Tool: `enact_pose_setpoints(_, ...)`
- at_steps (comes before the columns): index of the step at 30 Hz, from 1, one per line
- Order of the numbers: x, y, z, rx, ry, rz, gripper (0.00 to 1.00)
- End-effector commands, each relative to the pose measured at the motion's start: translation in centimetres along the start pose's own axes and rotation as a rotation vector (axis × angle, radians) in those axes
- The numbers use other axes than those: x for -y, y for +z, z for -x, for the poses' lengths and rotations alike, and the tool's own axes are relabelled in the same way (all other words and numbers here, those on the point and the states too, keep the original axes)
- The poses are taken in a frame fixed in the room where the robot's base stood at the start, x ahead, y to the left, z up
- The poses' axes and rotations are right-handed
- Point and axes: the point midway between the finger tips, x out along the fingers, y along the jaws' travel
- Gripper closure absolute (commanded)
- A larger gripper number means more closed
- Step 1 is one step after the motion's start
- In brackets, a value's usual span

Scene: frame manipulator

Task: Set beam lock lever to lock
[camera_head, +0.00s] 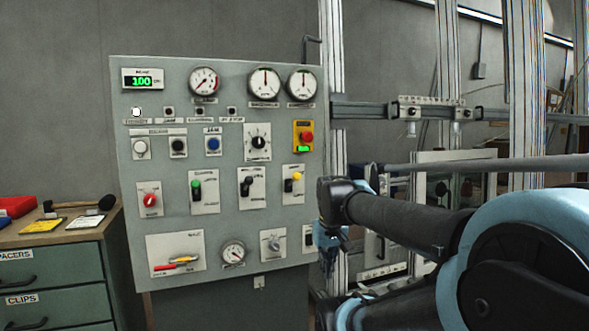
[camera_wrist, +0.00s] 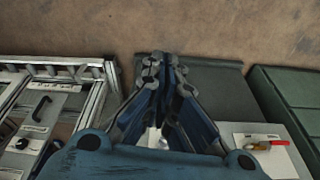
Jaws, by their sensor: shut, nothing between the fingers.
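My gripper (camera_head: 327,265) points down in front of the lower right edge of the grey control panel. In the wrist view its blue fingers (camera_wrist: 164,62) are together with nothing between them. A lever with a red and yellow handle (camera_head: 175,265) lies nearly level on a white plate at the panel's lower left. It also shows at the lower right of the wrist view (camera_wrist: 268,146), apart from my gripper. A black handle (camera_wrist: 40,107) shows on a light plate at the left of the wrist view. The labels are too small to read, so I cannot tell which is the beam lock lever.
The control panel (camera_head: 222,120) carries gauges, switches and knobs. A green drawer cabinet (camera_head: 55,285) with loose items on top stands at the left. An aluminium frame (camera_head: 332,130) rises at the right, behind my arm. Brown floor (camera_wrist: 240,25) shows beyond my fingers.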

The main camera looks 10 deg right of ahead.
Motion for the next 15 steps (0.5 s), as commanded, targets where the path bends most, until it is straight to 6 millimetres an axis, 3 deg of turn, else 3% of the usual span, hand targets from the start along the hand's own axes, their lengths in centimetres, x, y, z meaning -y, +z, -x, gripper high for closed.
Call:
enact_pose_setpoints(3,0.1,-3.7,3.3,-0.007,-0.005,0.014,1.00)
enact_pose_setpoints(15,0.4,-15.2,12.5,-0.029,-0.018,0.060,1.00)
